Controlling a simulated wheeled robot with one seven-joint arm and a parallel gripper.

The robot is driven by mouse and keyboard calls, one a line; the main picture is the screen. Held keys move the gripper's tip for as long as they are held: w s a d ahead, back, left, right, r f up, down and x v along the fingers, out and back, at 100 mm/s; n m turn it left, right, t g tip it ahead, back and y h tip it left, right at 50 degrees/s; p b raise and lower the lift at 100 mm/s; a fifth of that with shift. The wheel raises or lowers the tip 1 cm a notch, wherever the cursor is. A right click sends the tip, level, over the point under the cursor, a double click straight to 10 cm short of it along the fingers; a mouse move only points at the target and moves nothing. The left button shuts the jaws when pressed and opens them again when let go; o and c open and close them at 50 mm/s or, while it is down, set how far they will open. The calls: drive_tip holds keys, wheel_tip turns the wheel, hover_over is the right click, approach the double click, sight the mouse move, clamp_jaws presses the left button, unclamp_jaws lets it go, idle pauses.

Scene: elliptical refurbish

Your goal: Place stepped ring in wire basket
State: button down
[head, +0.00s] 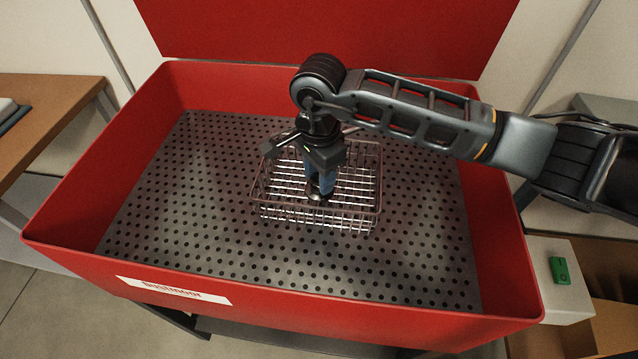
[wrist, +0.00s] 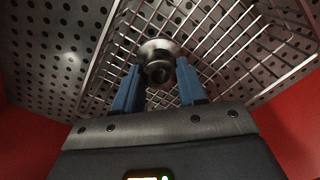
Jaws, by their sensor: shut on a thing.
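The stepped ring (wrist: 157,60) is a dark, shiny metal piece with a wider flange and a narrower step. It sits between the blue fingertips of my gripper (wrist: 158,82) in the wrist view. My gripper (head: 318,190) is shut on the ring (head: 316,197) and points down inside the outline of the wire basket (head: 265,205). The basket's wire grid (wrist: 228,45) shows behind the ring in the wrist view. I cannot tell whether the ring touches the basket floor.
The basket stands on a perforated metal plate (head: 190,220) inside a red-walled basin (head: 60,215). The plate is clear around the basket. A wooden table (head: 50,120) is at the left, and a white box with a green button (head: 559,270) is at the right.

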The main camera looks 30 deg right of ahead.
sight(318, 180)
drive_tip(key=shift+f, duration=2)
drive_tip(key=shift+f, duration=0.1)
drive_tip(key=c, duration=0.6)
unclamp_jaws()
drive_tip(key=shift+c, duration=0.2)
wheel_tip(318, 180, up, 12)
drive_tip(key=shift+r, duration=0.1)
drive_tip(key=shift+a, duration=0.1)
